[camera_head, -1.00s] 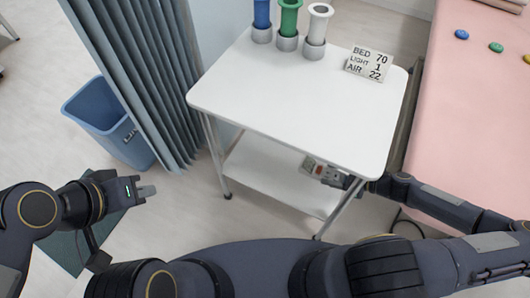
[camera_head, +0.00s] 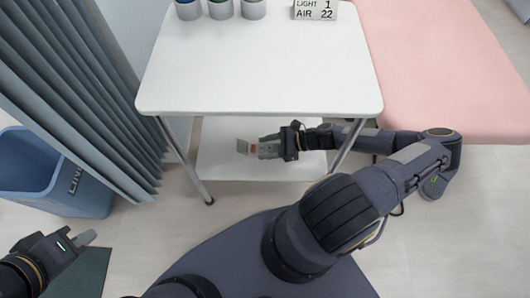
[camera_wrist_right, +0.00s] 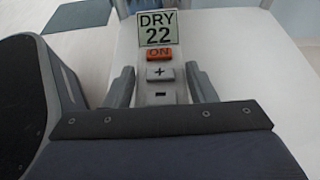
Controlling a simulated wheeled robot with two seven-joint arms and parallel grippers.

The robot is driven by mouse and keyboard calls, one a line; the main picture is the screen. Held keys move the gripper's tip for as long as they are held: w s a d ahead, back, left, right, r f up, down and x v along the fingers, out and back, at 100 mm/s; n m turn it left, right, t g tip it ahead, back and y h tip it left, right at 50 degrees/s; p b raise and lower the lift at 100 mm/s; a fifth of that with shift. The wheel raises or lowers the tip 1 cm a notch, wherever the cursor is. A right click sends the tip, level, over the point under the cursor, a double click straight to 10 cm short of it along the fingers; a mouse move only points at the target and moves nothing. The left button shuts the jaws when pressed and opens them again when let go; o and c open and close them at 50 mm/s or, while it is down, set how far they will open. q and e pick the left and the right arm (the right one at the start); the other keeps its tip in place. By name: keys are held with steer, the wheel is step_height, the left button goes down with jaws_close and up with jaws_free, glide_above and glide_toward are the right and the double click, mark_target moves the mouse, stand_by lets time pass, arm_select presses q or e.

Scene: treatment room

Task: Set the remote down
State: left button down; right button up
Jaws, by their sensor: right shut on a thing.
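The remote (camera_head: 243,146) is in my right gripper (camera_head: 262,149), below the front edge of the tabletop and over the lower shelf in the head view. In the right wrist view the remote (camera_wrist_right: 160,73) shows a display reading DRY 22, an orange ON button and grey plus and minus buttons. The right gripper's fingers (camera_wrist_right: 160,88) lie on both sides of it. Whether the remote touches the shelf, I cannot tell. My left gripper (camera_head: 86,238) is at the lower left, away from the table, with nothing visible in it; its finger gap does not show.
The white table (camera_head: 262,70) carries several cylindrical holders and a sign (camera_head: 316,11) at the back. Its lower shelf (camera_head: 220,166) is bare where visible. A pink bed (camera_head: 450,75) stands right, a blue bin (camera_head: 60,190) and curtain (camera_head: 75,85) left.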

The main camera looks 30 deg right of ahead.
step_height(320, 180, down, 4)
steer(key=shift+f+b, duration=0.1)
steer(key=shift+b, duration=0.75)
steer(key=o, duration=1.1)
steer(key=shift+c, duration=0.2)
steer(key=shift+s+d+r, duration=0.2)
steer(key=shift+d+r, duration=0.05)
steer(key=shift+d, duration=0.05)
steer(key=p+v, duration=0.3)
steer(key=v, duration=0.8)
steer(key=shift+d, duration=0.15)
